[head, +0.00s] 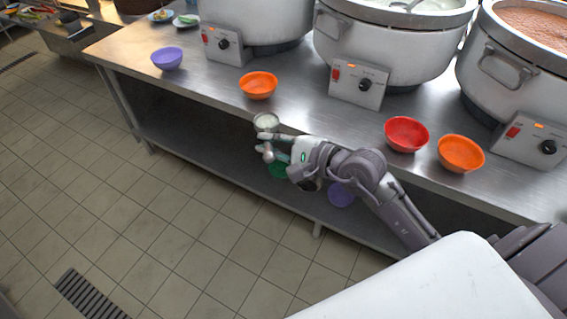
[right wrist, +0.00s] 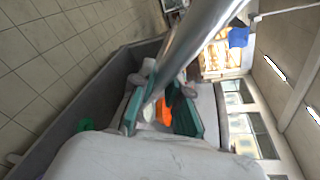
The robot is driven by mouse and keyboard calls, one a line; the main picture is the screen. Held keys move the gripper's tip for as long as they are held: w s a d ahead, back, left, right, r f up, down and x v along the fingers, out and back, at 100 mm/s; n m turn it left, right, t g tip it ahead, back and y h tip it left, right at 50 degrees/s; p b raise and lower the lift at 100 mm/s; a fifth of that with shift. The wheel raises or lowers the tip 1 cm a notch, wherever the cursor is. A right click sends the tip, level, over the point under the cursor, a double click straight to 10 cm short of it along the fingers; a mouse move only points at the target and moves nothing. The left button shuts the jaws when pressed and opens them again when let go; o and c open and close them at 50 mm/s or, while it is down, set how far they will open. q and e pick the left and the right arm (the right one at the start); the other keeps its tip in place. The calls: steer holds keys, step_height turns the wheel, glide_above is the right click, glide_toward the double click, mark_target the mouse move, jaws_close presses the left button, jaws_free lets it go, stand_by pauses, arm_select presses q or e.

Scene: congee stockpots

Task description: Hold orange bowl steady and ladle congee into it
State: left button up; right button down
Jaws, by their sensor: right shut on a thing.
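An orange bowl (head: 258,86) stands upright on the steel counter (head: 215,92), near its front edge; a second orange bowl (head: 461,154) stands farther right. My right gripper (head: 266,146) is shut on the ladle, whose metal handle crosses the right wrist view (right wrist: 192,45). The ladle's cup (head: 266,122) holds something white and hangs at the counter's front edge, nearer to me than the first orange bowl and apart from it. Orange shows between the fingers in the right wrist view. My left gripper is not in view, and nothing holds either orange bowl.
The middle stockpot (head: 390,50) holds white congee; the right one (head: 510,70) holds something reddish. A red bowl (head: 406,134) and a purple bowl (head: 167,58) stand on the counter. A green bowl (head: 278,170) and another purple bowl (head: 341,194) sit below it. The floor at left is clear.

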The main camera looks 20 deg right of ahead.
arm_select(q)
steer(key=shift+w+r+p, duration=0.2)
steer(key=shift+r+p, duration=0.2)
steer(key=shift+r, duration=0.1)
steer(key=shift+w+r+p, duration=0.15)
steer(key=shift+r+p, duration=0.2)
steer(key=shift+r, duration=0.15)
arm_select(e)
steer(key=w+d+r, duration=0.2)
steer(key=w+r, duration=1.2)
steer(key=w, duration=0.3)
steer(key=shift+d+r, duration=0.25)
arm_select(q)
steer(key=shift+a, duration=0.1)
arm_select(e)
steer(key=shift+s, duration=0.1)
